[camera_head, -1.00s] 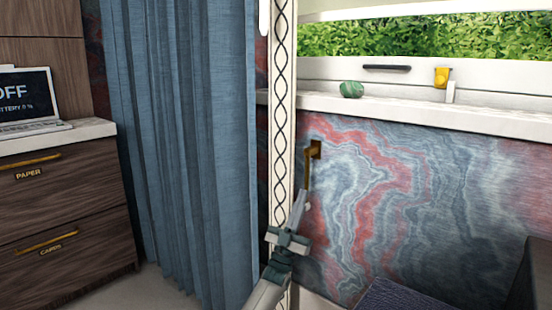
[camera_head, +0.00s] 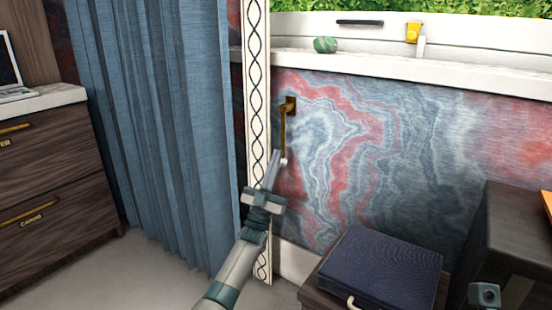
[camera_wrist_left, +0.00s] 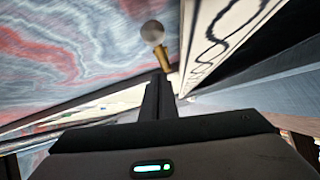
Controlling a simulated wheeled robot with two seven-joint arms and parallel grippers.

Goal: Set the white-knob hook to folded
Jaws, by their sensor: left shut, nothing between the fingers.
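The hook (camera_head: 283,132) is a slim brass arm that hangs down from a square brass plate on the marbled wall. Its white knob (camera_head: 284,161) is at the lower end. In the left wrist view the knob (camera_wrist_left: 153,33) looks like a pale ball on a brass stem, just beyond the fingers. My left gripper (camera_head: 273,158) is shut and empty, its fingertips close to the knob on its left side. I cannot tell whether they touch it.
A white patterned post (camera_head: 256,80) stands close left of the hook, with a blue curtain (camera_head: 150,130) beyond it. A ledge (camera_head: 400,72) runs above the hook. A dark blue case (camera_head: 378,268) lies on a low surface at lower right.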

